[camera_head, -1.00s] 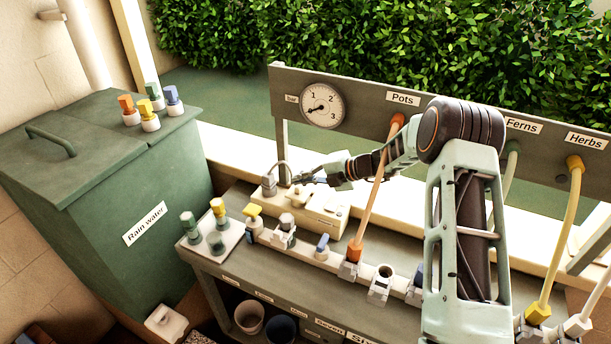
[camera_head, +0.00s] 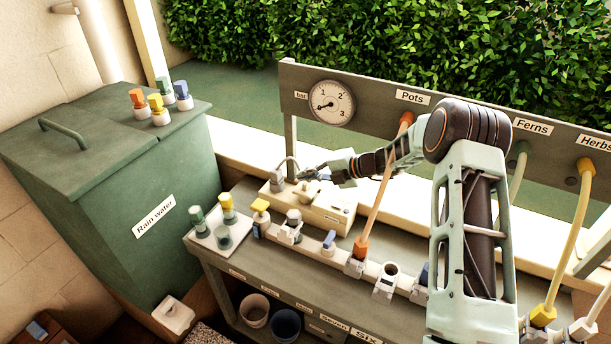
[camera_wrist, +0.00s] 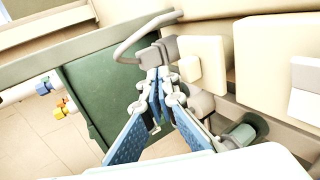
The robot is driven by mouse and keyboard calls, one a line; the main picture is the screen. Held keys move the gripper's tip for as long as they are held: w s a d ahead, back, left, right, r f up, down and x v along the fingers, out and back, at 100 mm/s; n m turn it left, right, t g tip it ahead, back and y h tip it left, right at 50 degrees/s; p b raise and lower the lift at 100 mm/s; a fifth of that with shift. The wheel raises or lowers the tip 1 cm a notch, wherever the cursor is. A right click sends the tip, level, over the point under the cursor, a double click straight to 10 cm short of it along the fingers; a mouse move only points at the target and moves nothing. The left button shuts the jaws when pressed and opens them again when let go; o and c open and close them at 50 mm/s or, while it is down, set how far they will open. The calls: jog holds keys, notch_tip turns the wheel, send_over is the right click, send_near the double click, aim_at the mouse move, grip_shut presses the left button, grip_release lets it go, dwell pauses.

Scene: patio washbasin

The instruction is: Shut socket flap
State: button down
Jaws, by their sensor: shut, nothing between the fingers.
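A long cream box (camera_head: 325,207) lies on the back of the bench. A grey plug-like block (camera_head: 277,182) with a looped grey cable stands at its left end. The wrist view shows this grey block (camera_wrist: 152,57) right by my fingertips, with a pale square plate (camera_wrist: 203,62) to its right. I cannot tell which piece is the socket flap, or how far it is open. My gripper (camera_head: 303,175) is shut and empty above the box's left end. In the wrist view my gripper (camera_wrist: 158,80) has its blue-padded fingers together, close to the grey block; contact is unclear.
A pipe with taps and an orange hose (camera_head: 376,190) runs along the bench in front of the box. A tray (camera_head: 205,240) with green and yellow connectors is at the left. A gauge board (camera_head: 365,95) stands behind. The green rain water bin (camera_head: 120,190) is farther left.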

jog(key=shift+r+p, duration=0.75)
jog(key=shift+r, duration=0.1)
jog(key=shift+s+d+r, duration=0.1)
jog(key=shift+d+r, duration=0.05)
jog(key=shift+d, duration=0.2)
jog(key=s+d, duration=0.1)
jog(key=d, duration=0.2)
jog(key=s+d, duration=0.2)
jog(key=d, duration=0.2)
jog(key=s+d, duration=0.1)
jog(key=d, duration=0.2)
jog(key=shift+s+d, duration=0.45)
jog(key=shift+d, duration=0.2)
